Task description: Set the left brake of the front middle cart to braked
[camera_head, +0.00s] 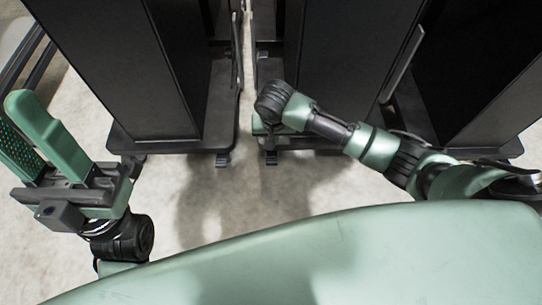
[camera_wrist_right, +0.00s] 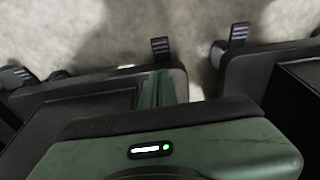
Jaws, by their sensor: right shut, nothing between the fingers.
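The front middle cart (camera_head: 335,60) is a tall black cabinet on a dark base. Its left brake (camera_head: 271,158) is a small dark pedal at the front left corner of that base. The pedal also shows in the right wrist view (camera_wrist_right: 160,48), ridged and sticking out over the floor. I cannot tell its setting. My right gripper (camera_wrist_right: 168,88) is shut and empty above that corner of the base, behind the pedal and apart from it in the picture. In the head view my right wrist hides most of it. My left gripper (camera_head: 13,115) is open and empty at the far left.
The left cart (camera_head: 130,70) has a similar pedal (camera_head: 222,159) across a narrow gap; it also shows in the right wrist view (camera_wrist_right: 239,33). Another black cart (camera_head: 475,70) stands at the right. The pale floor (camera_head: 225,200) before the carts is clear.

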